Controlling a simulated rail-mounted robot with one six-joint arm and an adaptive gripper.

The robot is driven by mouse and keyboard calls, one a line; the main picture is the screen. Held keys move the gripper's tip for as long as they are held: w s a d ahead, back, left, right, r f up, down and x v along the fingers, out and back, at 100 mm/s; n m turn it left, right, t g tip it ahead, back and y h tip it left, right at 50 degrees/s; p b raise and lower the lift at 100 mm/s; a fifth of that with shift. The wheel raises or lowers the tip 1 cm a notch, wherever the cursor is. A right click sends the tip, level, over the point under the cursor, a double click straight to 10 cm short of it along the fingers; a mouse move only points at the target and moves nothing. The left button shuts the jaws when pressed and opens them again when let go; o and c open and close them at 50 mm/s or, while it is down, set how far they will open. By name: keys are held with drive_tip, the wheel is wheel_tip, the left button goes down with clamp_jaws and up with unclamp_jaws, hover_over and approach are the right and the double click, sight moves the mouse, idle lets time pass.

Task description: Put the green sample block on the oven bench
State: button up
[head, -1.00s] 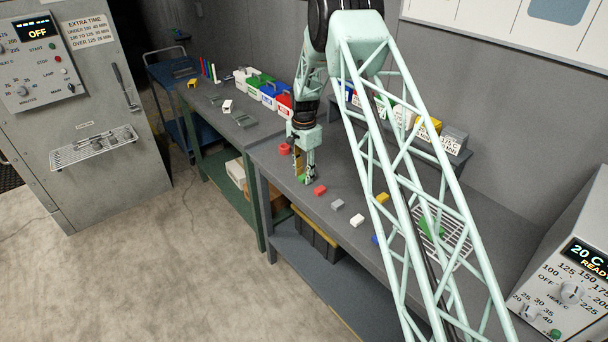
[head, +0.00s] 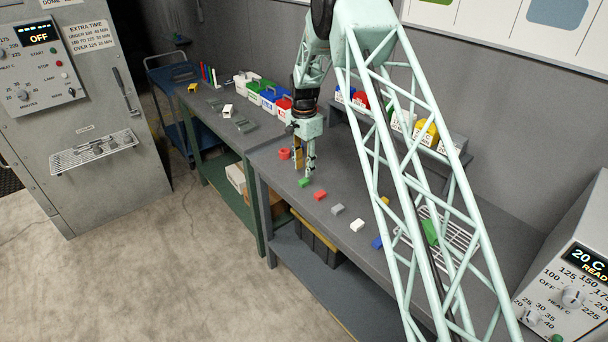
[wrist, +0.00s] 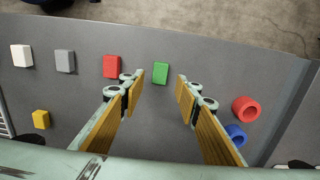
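The green sample block (head: 304,183) lies on the grey bench (head: 285,225), at the left end of a row of coloured blocks. In the wrist view the green block (wrist: 160,73) shows between and just beyond the fingertips, and neither finger touches it. My gripper (wrist: 160,84) is open and empty, its wood-coloured finger pads wide apart. In the head view my gripper (head: 306,171) hangs fingers-down above and close to the block. No label shows which bench is the oven bench. A second bench (head: 228,134) with green legs stands at the left, nearer the large oven (head: 75,110) marked OFF.
Red (wrist: 111,66), grey (wrist: 65,61), white (wrist: 21,55) and yellow (wrist: 41,119) blocks lie left of my fingers. A heater (head: 575,290) reading 20 C stands at the right. A wire rack (head: 460,237) is behind my arm.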

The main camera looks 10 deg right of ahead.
sight(304, 180)
wheel_tip(304, 180, up, 6)
idle(0.5)
drive_tip(key=shift+r, duration=0.15)
idle(0.6)
